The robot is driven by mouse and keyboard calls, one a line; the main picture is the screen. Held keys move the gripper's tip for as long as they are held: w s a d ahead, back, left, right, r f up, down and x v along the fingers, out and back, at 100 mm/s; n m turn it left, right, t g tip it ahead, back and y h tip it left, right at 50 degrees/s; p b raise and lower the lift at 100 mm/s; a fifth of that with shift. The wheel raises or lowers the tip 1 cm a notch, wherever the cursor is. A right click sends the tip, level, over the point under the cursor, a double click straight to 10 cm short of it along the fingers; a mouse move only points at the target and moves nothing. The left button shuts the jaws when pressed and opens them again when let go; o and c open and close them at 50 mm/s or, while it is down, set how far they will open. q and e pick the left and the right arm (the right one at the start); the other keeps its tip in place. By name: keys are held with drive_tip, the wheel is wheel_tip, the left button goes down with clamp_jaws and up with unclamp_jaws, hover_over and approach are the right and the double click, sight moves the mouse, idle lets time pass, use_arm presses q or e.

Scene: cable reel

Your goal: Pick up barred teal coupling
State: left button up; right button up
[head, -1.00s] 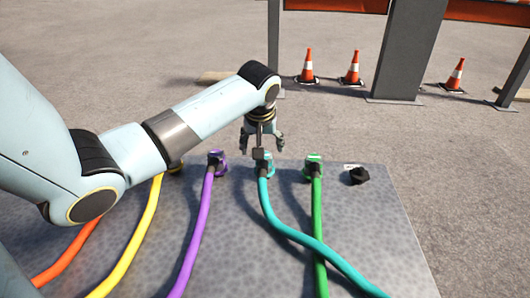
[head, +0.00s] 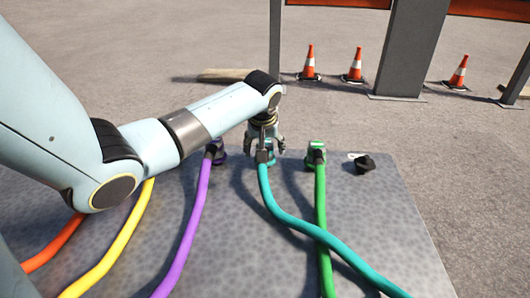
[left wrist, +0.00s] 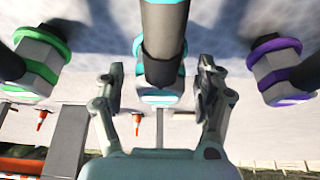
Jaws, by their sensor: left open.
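The teal coupling (left wrist: 160,97) is at the end of the teal cable (head: 291,231) near the table's far edge. In the left wrist view it sits between the two fingers of my left gripper (left wrist: 160,92), with the cable's dark sleeve in front of it. The fingers are open, one on each side, with a visible gap. In the head view my left gripper (head: 265,147) is down over the coupling and largely hides it. Any bar marking on the coupling cannot be made out. My right gripper is in neither view.
The green coupling (head: 316,153) stands to the right and the purple coupling (head: 216,151) to the left, both close by. A black piece (head: 365,164) lies at the far right of the grey table (head: 390,225). The teal cable crosses over the green cable (head: 321,205).

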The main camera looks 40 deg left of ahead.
use_arm(q)
drive_tip(key=shift+c, duration=0.4)
drive_tip(key=c, duration=1.1)
drive_tip(key=shift+c, duration=1)
drive_tip(key=shift+r, duration=0.15)
